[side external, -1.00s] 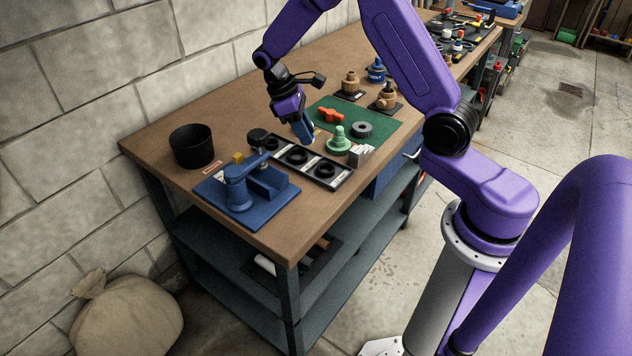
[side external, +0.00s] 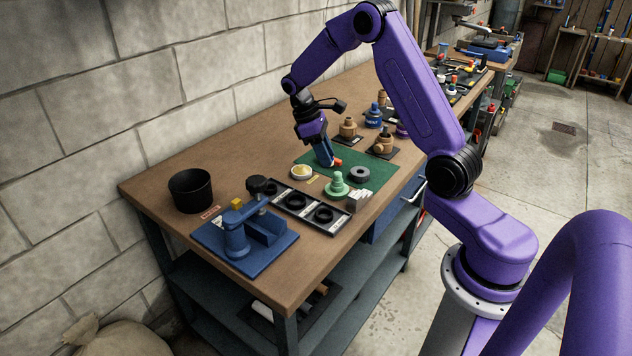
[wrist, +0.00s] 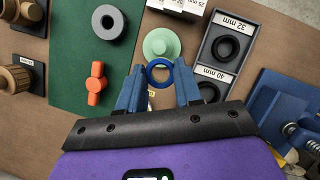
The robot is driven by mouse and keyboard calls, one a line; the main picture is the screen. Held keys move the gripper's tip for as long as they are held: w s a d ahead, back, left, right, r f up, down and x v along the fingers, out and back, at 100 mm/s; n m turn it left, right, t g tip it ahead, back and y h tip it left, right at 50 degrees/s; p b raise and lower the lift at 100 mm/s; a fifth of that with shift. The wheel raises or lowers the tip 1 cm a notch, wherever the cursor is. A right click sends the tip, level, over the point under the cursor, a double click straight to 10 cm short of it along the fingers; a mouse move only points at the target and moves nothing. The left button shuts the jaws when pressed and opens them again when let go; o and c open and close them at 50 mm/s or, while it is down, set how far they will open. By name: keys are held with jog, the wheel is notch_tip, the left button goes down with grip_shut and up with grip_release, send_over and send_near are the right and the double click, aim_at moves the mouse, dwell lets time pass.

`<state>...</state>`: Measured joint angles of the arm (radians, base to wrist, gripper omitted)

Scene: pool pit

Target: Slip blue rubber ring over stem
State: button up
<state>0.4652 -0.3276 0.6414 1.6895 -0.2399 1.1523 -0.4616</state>
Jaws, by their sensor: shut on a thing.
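In the wrist view the blue rubber ring (wrist: 148,74) is pinched between the two blue fingertips of my gripper (wrist: 159,82). The pale green stepped piece with an upright stem (wrist: 162,46) lies just beyond the ring, whose edge overlaps the piece's near edge in the picture; the ring is not around the stem. In the side view my gripper (side external: 328,162) points down over the green mat, behind and left of the green stem piece (side external: 337,186). The ring is too small or hidden to make out there.
An orange handle (wrist: 96,83) and a dark grey ring (side external: 359,174) lie on the green mat (side external: 378,172). A tray (side external: 290,211) of black rings, labelled by size, sits in front. A blue fixture (side external: 240,235), black bin (side external: 190,191) and brown fittings (side external: 348,128) stand around.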

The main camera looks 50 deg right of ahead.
jog(key=s+d+r+n, duration=0.1)
jog(key=d+r+n, duration=0.1)
jog(key=d, duration=0.7)
jog(key=s+d+r+n+t+h, duration=0.1)
jog(key=d+r+n, duration=0.1)
jog(key=d, duration=0.8)
jog(key=d+r+n+t+h, duration=0.1)
jog(key=d+r+n, duration=0.1)
jog(key=d, duration=0.8)
jog(key=shift+s+r+n, duration=0.1)
jog(key=shift+s+n, duration=0.3)
jog(key=shift+n, duration=0.3)
jog(key=shift+f, duration=2.35)
jog(key=shift+d+f, duration=0.1)
jog(key=shift+f, duration=2.4)
jog(key=shift+r, duration=0.1)
jog(key=o, duration=1.4)
